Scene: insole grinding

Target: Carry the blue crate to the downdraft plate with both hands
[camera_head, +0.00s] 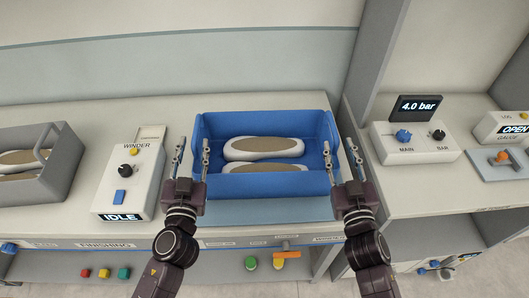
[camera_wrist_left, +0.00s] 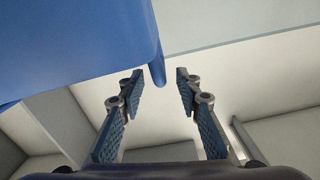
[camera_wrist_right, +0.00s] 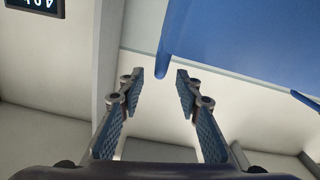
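The blue crate (camera_head: 230,187) stands upright on the bench, with white, tan-topped shoe-shaped pieces (camera_head: 264,147) inside. My left gripper (camera_head: 193,153) is open at the crate's left wall. In the left wrist view the crate (camera_wrist_left: 75,45) fills the upper left, and a narrow blue part of it reaches just beyond the gap between the fingertips. My right gripper (camera_head: 339,156) is open at the crate's right wall. In the right wrist view the crate (camera_wrist_right: 240,45) fills the upper right, with a similar part just ahead of the gap. I cannot identify the downdraft plate for sure.
A winder box (camera_head: 127,180) and a grey crate (camera_head: 65,165) stand left of the blue crate. A pale blue surface (camera_head: 265,210) lies in front of it. An upright panel (camera_head: 368,60) divides the bench from the right-hand one, with its pressure unit (camera_head: 415,145).

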